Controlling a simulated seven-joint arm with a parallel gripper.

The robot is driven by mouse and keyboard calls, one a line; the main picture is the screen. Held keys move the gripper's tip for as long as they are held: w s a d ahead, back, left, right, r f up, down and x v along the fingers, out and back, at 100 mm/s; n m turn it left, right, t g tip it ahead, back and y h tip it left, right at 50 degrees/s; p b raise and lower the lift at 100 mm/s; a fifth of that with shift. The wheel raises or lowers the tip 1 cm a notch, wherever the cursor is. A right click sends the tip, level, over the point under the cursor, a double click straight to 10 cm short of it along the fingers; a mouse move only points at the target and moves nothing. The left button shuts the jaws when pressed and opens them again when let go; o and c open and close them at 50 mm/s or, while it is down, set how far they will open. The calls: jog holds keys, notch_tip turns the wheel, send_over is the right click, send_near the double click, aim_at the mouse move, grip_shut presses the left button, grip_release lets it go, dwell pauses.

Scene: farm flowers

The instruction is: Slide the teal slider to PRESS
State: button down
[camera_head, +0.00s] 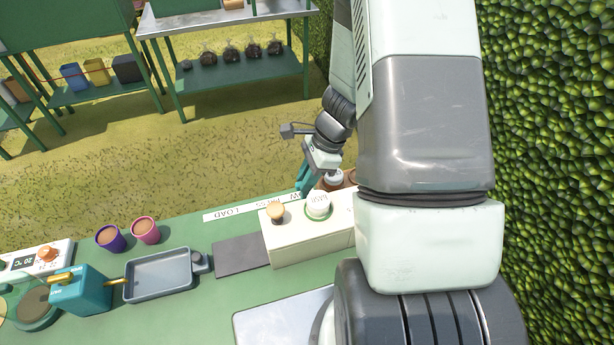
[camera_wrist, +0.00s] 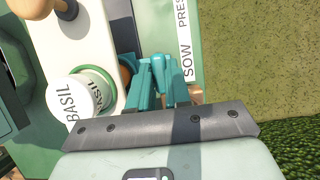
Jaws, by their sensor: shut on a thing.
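The white label strip (camera_head: 245,207) on the bench reads LOAD, PRESS and SOW; PRESS and SOW also show on the strip in the wrist view (camera_wrist: 184,40). My gripper (camera_head: 306,186) is low at the SOW end of the strip, behind the cream box. In the wrist view my gripper (camera_wrist: 164,72) has its fingers shut on the teal slider (camera_wrist: 159,64), beside the word SOW. The fingers hide most of the slider, and it is hard to tell their teal surfaces apart.
The cream box (camera_head: 288,241) carries a wooden knob (camera_head: 276,211) and a white BASIL jar (camera_head: 318,204) close to my gripper. A dark grey plate (camera_head: 241,254) and a grey tray (camera_head: 160,274) lie left. Two pots stand behind the tray. A hedge (camera_head: 552,150) is at right.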

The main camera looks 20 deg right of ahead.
jog(key=a, duration=0.9)
jog(key=c, duration=1.1)
grip_release()
jog(key=shift+o, duration=0.2)
jog(key=shift+r, duration=0.1)
jog(key=v, duration=1)
jog(key=shift+d+r, duration=0.2)
jog(key=shift+r, duration=0.1)
